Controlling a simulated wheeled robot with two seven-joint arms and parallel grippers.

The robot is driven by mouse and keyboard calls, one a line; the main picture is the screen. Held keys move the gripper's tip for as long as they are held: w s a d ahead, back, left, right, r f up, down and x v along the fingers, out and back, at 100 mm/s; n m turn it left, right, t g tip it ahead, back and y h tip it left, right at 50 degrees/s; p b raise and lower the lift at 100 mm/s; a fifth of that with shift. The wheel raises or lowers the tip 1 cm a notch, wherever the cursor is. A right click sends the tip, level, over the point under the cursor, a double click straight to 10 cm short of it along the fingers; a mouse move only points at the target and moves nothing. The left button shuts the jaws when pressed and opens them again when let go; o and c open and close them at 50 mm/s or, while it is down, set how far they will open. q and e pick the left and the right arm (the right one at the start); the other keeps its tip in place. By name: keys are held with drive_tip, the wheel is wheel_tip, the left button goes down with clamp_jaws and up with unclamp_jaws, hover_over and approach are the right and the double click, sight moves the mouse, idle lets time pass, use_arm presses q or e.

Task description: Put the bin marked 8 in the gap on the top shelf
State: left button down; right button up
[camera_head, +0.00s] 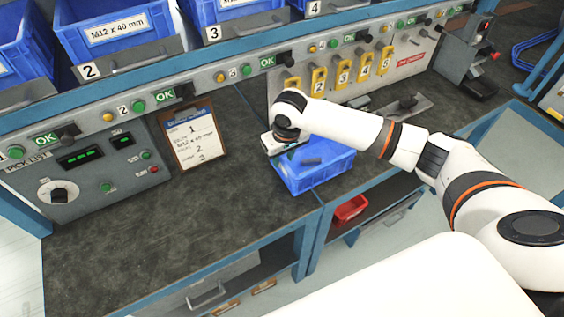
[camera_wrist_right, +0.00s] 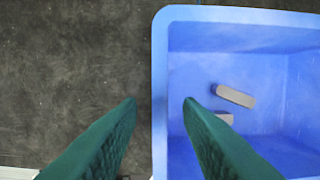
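A blue open bin (camera_head: 322,174) sits on the bench near its front edge; no number on it shows. In the right wrist view the bin (camera_wrist_right: 240,14) holds small light pieces. My right gripper (camera_head: 284,142) is over the bin's left end. In the wrist view its two green fingers (camera_wrist_right: 160,100) are apart, one on each side of the bin's left wall, with nothing seen clamped. I cannot tell how far down they reach. My left gripper is not in view. The shelf gap is not in view; only shelf positions marked 2, 3 and 4 show.
Blue bins (camera_head: 115,31) stand on the shelf above the bench. A control box (camera_head: 85,175), a clipboard (camera_head: 193,139) and a panel of yellow numbered tags (camera_head: 340,74) line the back. A red bin (camera_head: 350,209) sits below. The bench left of the blue bin is clear.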

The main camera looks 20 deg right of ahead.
drive_tip(key=r, duration=0.5)
drive_tip(key=s+r, duration=0.1)
drive_tip(key=r, duration=0.2)
drive_tip(key=shift+s, duration=0.1)
